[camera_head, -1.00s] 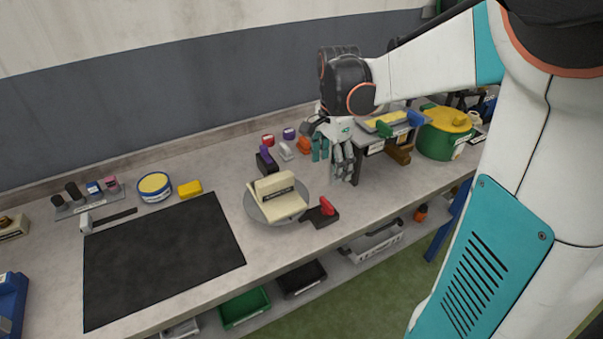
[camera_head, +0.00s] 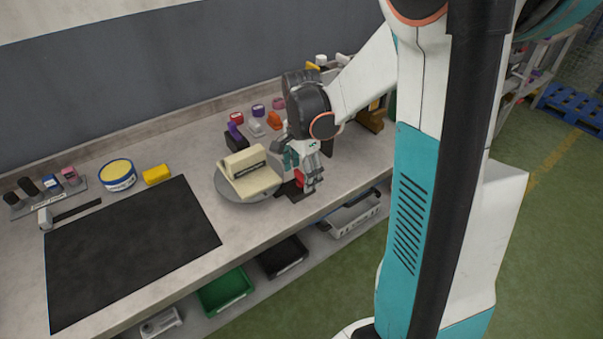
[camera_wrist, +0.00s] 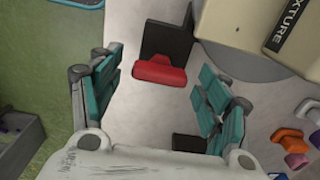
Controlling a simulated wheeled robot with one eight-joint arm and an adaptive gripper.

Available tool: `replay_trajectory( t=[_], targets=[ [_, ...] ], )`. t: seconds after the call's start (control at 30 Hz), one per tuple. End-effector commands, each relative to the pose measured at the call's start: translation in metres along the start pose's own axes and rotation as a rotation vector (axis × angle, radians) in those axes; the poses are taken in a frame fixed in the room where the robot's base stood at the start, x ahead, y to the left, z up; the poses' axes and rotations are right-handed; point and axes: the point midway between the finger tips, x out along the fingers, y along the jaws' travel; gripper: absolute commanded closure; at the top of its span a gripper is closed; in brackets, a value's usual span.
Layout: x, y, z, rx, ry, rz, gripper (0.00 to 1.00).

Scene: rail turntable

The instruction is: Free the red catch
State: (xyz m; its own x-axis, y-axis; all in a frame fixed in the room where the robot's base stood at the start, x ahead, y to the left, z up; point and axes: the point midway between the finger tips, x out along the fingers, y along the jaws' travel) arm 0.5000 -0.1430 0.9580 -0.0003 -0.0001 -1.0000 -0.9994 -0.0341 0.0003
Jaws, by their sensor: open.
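The red catch (camera_wrist: 158,74) sits on a dark block (camera_wrist: 167,42) beside the round grey turntable plate (camera_head: 232,196). In the head view the red catch (camera_head: 299,177) is mostly hidden behind my fingers. A cream fixture (camera_head: 247,168) stands on the plate, and its labelled side shows in the wrist view (camera_wrist: 245,22). My gripper (camera_head: 307,184) is open over the catch. In the wrist view the red catch lies between my two teal fingers (camera_wrist: 160,70), with a gap on both sides.
A purple catch (camera_head: 235,131) on a dark block stands behind the plate. Small orange (camera_head: 274,120), white and red pieces stand near it. A black mat (camera_head: 130,250) lies to the left. The bench's front edge is close to the catch, with bins (camera_head: 225,290) below.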

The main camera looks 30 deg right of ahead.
Motion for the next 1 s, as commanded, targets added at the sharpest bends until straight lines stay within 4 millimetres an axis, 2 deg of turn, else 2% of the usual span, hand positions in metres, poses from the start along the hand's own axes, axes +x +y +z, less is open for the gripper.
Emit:
replay_trajectory(
  t=[0.17, 0.23, 0.37, 0.4, 0.77, 1.0],
  targets=[
    [-0.0003, -0.0001, 0.0000, 0.000, 0.000, 0.000, 0.30],
    [-0.0004, 0.0000, 0.0000, 0.000, 0.000, 0.000, 0.41],
    [-0.0004, 0.0000, 0.0000, 0.000, 0.000, 0.000, 0.71],
    [-0.0004, 0.0000, 0.0000, 0.000, 0.000, 0.000, 0.74],
    [-0.0005, -0.0001, 0.0000, -0.039, 0.000, 0.000, 0.74],
    [-0.0008, -0.0002, 0.0000, -0.176, 0.000, 0.000, 0.74]
  ],
)
